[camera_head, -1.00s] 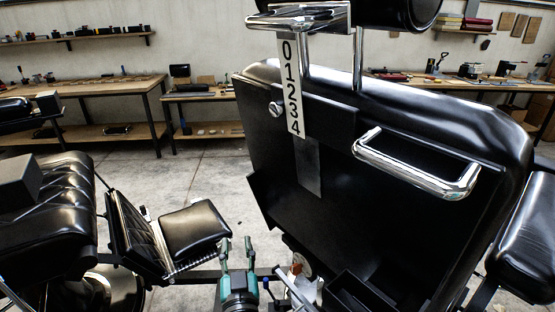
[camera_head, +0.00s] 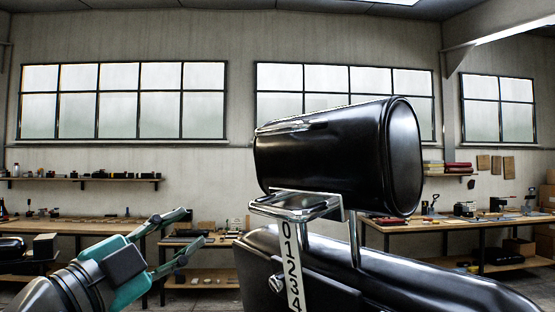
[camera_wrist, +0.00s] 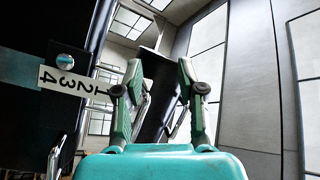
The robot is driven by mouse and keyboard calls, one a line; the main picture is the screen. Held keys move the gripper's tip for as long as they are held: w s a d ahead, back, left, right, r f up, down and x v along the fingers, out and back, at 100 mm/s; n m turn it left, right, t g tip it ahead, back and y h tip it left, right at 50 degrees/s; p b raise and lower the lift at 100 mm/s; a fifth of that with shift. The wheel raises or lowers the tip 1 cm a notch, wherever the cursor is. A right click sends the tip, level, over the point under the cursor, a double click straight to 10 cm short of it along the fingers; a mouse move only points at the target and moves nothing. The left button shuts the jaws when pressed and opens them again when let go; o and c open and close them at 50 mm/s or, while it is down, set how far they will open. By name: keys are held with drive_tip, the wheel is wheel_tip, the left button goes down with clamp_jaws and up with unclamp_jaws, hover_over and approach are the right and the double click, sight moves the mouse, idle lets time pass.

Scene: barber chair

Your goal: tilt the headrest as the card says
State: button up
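The headrest (camera_head: 330,155) is a black padded block atop two chrome posts, above the black chair back (camera_head: 400,278). A chrome bar bracket (camera_head: 297,205) sits under its left side. No card is readable.
Workbenches with tools (camera_head: 480,222) line the back wall, with a shelf (camera_head: 80,180) at left and windows above. Open air lies between my gripper and the headrest in the head view. The strip and knob show at left in the wrist view.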

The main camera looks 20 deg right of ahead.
drive_tip(key=s+d+r+m+g, duration=0.1)
drive_tip(key=s+r+m+g, duration=0.2)
drive_tip(key=s+r+m, duration=0.5)
drive_tip(key=m+g, duration=0.1)
drive_tip(key=g, duration=0.2)
approach(274, 129)
drive_tip(key=x, duration=1.1)
drive_tip(key=shift+a, duration=0.1)
clamp_jaws()
